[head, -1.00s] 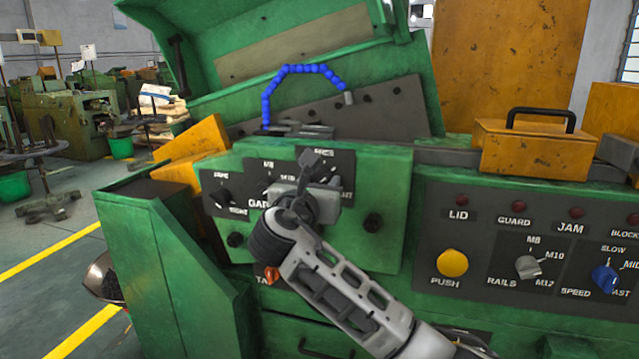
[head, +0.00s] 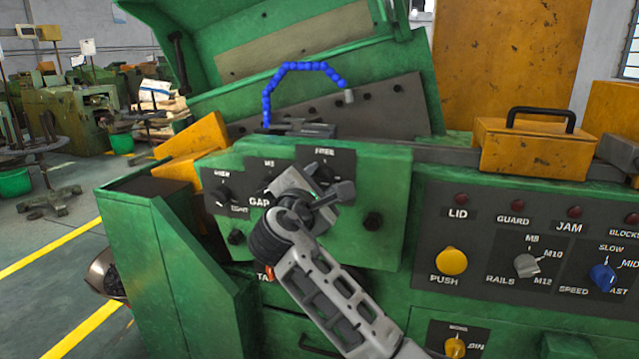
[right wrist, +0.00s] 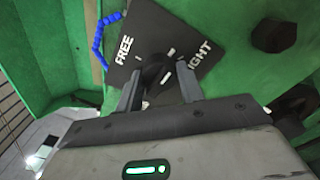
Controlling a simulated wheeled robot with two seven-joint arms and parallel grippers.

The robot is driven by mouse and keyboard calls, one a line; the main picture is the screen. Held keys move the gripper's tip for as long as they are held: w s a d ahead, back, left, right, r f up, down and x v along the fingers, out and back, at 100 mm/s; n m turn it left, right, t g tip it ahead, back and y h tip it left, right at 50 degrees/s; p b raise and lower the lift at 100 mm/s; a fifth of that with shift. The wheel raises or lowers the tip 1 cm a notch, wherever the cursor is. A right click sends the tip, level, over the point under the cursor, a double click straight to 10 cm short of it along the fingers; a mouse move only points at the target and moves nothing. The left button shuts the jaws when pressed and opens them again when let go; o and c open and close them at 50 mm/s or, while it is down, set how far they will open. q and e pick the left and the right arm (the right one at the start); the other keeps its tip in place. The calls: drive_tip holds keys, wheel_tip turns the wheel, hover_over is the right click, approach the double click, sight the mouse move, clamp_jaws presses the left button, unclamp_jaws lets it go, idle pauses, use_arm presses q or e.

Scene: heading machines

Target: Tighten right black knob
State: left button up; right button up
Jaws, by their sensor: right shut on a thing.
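The right black knob (right wrist: 154,74) sits on a dark plate (right wrist: 160,40) marked FREE and TIGHT in the right wrist view. My right gripper (right wrist: 160,86) is shut on it, one finger on each side. In the head view the gripper (head: 326,186) is rolled at a slant and covers most of the knob and the TIGHT label; FREE shows above. The left black knob (head: 222,194) is on its own plate at the panel's left. My left gripper is not in view.
A blue segmented hose (head: 268,95) arches above. A control panel with a yellow push button (head: 451,261) and a blue speed knob (head: 604,276) is at right.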

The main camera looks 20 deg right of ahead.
drive_tip(key=m, duration=0.2)
drive_tip(key=shift+f+m+b, duration=0.1)
drive_tip(key=shift+m+b, duration=0.2)
drive_tip(key=shift+b, duration=0.05)
drive_tip(key=shift+m, duration=0.9)
use_arm(q)
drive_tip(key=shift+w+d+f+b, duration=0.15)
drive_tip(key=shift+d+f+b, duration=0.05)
drive_tip(key=shift+b, duration=0.15)
use_arm(e)
drive_tip(key=shift+m, duration=0.3)
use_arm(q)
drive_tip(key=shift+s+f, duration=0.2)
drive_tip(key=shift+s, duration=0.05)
use_arm(e)
drive_tip(key=o, duration=1)
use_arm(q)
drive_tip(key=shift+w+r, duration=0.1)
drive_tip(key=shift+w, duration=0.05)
use_arm(e)
drive_tip(key=shift+a, duration=0.1)
